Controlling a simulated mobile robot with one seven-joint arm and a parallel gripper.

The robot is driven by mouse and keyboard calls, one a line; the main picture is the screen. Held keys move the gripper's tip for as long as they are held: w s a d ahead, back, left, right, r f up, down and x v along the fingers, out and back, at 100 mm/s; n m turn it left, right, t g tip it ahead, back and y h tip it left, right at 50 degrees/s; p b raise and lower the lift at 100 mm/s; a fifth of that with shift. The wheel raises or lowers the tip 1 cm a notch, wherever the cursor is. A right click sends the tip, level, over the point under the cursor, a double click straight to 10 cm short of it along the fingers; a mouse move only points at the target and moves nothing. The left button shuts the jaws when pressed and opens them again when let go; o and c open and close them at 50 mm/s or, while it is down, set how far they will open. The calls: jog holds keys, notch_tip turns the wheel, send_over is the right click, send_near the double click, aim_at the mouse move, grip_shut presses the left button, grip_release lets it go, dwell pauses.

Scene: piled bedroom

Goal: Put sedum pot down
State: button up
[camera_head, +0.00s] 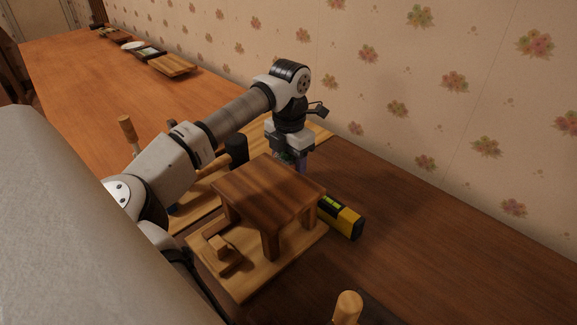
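My gripper (292,158) points down behind a small wooden stand (268,188), near the patterned wall. Its fingertips are mostly hidden by the stand's top. A bit of green (284,156), possibly the sedum, shows just under the gripper body, with a purple-blue patch beside it. I cannot make out the pot itself, nor whether the fingers are closed on it or whether it touches the surface below.
The stand is on a light wooden board (288,267) with a small wooden piece (221,250). A yellow and black tool (342,217) lies right of it. Dark tabletop (430,235) is clear at right.

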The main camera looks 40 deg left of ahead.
aim_at(289, 156)
jog(key=shift+f, duration=0.1)
jog(key=o, duration=1.1)
notch_tip(289, 156, up, 12)
jog(key=p, duration=0.7)
jog(key=shift+w+r+p, duration=0.1)
jog(key=shift+r+p, duration=0.1)
jog(key=shift+p, duration=0.1)
